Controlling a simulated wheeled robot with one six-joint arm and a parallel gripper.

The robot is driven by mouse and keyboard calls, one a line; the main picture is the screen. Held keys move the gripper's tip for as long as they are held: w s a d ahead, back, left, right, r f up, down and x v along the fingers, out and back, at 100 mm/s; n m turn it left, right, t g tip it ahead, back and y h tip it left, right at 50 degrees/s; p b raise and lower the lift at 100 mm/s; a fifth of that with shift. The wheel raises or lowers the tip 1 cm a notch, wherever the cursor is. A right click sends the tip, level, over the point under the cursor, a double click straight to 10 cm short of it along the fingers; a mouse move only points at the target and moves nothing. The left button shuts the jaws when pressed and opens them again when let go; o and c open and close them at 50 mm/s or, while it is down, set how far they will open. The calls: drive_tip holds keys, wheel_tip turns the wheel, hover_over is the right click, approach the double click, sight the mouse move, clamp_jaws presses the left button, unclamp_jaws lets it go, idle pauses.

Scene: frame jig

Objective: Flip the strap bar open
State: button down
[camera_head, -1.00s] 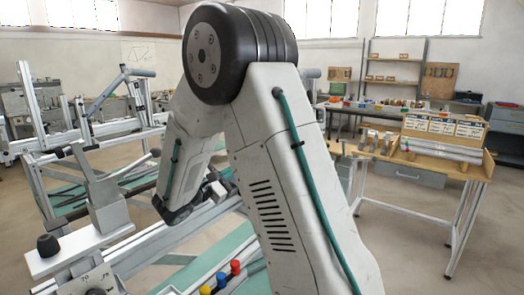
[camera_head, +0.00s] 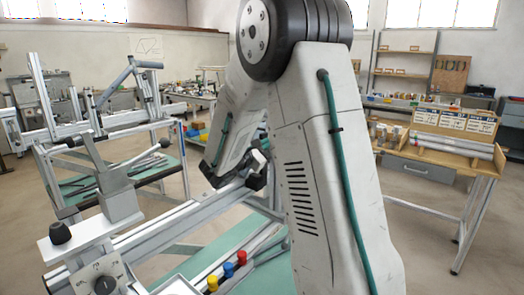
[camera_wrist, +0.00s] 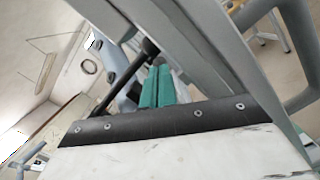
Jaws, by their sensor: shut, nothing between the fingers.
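No part is plainly marked as the strap bar. A grey clamp block (camera_head: 119,195) stands on the frame jig (camera_head: 190,214) at the left in the head view, with a thin grey lever (camera_head: 93,150) rising from it. A grey bar (camera_head: 146,156) with a dark knob runs to its right. My gripper (camera_head: 238,172) is over the jig's long rail, right of the block, and partly hidden by my arm. In the wrist view the teal fingers of my gripper (camera_wrist: 157,87) are together and empty. A black rod with a ball knob (camera_wrist: 150,48) is close to them; contact cannot be told.
Yellow, blue and red knobs (camera_head: 228,269) sit at the jig's near edge. A black cone-shaped knob (camera_head: 60,232) and a dial (camera_head: 104,285) are at the near left. A wooden bench (camera_head: 440,152) stands at the right, with open floor before it.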

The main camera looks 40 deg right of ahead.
drive_tip(key=shift+s+r, duration=0.15)
drive_tip(key=shift+r, duration=0.05)
drive_tip(key=shift+r, duration=0.9)
drive_tip(key=a+f, duration=0.4)
drive_tip(key=a, duration=0.6)
drive_tip(key=shift+w+a+f, duration=0.25)
drive_tip(key=shift+w+f, duration=0.1)
drive_tip(key=shift+w, duration=0.1)
